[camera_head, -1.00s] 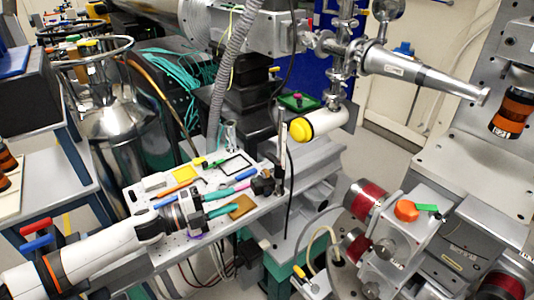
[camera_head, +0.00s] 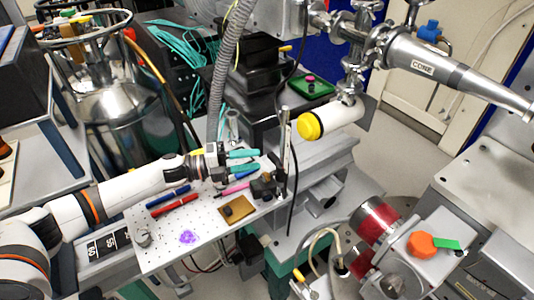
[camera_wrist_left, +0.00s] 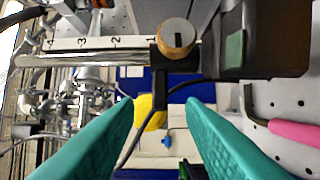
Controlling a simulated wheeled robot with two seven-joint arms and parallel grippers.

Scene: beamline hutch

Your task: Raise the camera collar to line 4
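The upright post (camera_head: 285,145) stands at the right end of the pegboard table; in the left wrist view it lies sideways with a numbered scale (camera_wrist_left: 100,44). The black camera collar (camera_wrist_left: 180,62) is around the post beyond the mark 1 end, with a round bronze-coloured knob (camera_wrist_left: 176,36). A dark camera body (camera_wrist_left: 265,40) with a green face is attached beside it; it shows small in the head view (camera_head: 264,187). My left gripper (camera_head: 258,160) has teal fingers, open and empty. In the left wrist view its fingers (camera_wrist_left: 160,112) are apart, with the collar ahead, not between them.
The pegboard (camera_head: 160,255) holds pens, a brown pad (camera_head: 238,209) and a pink-handled tool (camera_wrist_left: 295,132). A black cable (camera_head: 294,190) hangs by the post. A white cylinder with a yellow cap (camera_head: 311,126) lies just right of the post.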

